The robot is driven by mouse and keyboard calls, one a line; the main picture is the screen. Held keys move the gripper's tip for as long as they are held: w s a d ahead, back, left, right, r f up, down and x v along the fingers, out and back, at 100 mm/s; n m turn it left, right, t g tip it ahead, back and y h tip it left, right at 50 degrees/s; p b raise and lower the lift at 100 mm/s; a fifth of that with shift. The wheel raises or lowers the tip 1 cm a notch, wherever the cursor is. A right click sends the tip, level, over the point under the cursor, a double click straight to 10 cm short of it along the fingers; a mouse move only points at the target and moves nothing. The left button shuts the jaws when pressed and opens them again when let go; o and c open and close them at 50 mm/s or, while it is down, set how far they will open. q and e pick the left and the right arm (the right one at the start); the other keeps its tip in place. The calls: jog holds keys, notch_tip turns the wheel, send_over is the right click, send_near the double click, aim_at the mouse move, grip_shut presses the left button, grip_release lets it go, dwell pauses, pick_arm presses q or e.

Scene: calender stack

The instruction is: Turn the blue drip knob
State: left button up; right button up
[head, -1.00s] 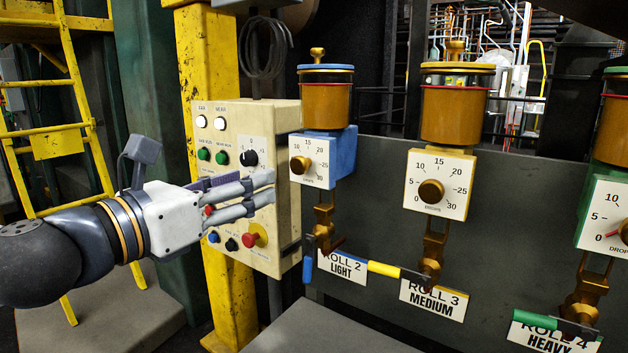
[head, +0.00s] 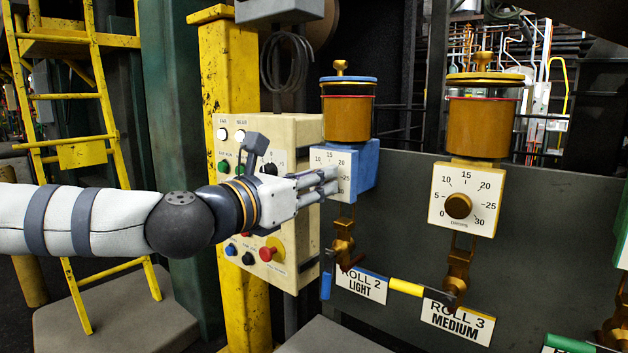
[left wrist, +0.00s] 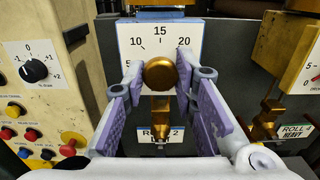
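The blue drip unit is a blue box (head: 369,166) with a white dial plate (head: 342,159) below an amber reservoir (head: 347,118) with a blue lid. Its round brass knob (left wrist: 160,75) shows in the left wrist view, in the middle of the dial, under the 10, 15 and 20 marks. In the head view my fingers hide it. My left gripper (head: 332,182) is in front of the dial. In the left wrist view its lilac fingers (left wrist: 160,78) are apart, one on each side of the knob; I cannot tell whether they touch it. My right gripper is not in view.
A cream control panel (head: 303,234) with buttons stands just left of the unit. A yellow-orange drip unit with its own brass knob (head: 458,206) is to the right. Below are a brass valve (head: 343,245), a blue handle (head: 326,285) and a Roll 2 Light sign (head: 361,286).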

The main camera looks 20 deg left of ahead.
pick_arm(q)
grip_shut()
jog(key=shift+m, duration=0.3)
jog(key=m+p, duration=0.5)
jog(key=m, duration=1.2)
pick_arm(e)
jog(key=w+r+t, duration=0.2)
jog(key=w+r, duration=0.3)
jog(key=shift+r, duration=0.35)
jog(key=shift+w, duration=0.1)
pick_arm(q)
jog(key=shift+f, duration=0.1)
jog(key=o, duration=1)
grip_release()
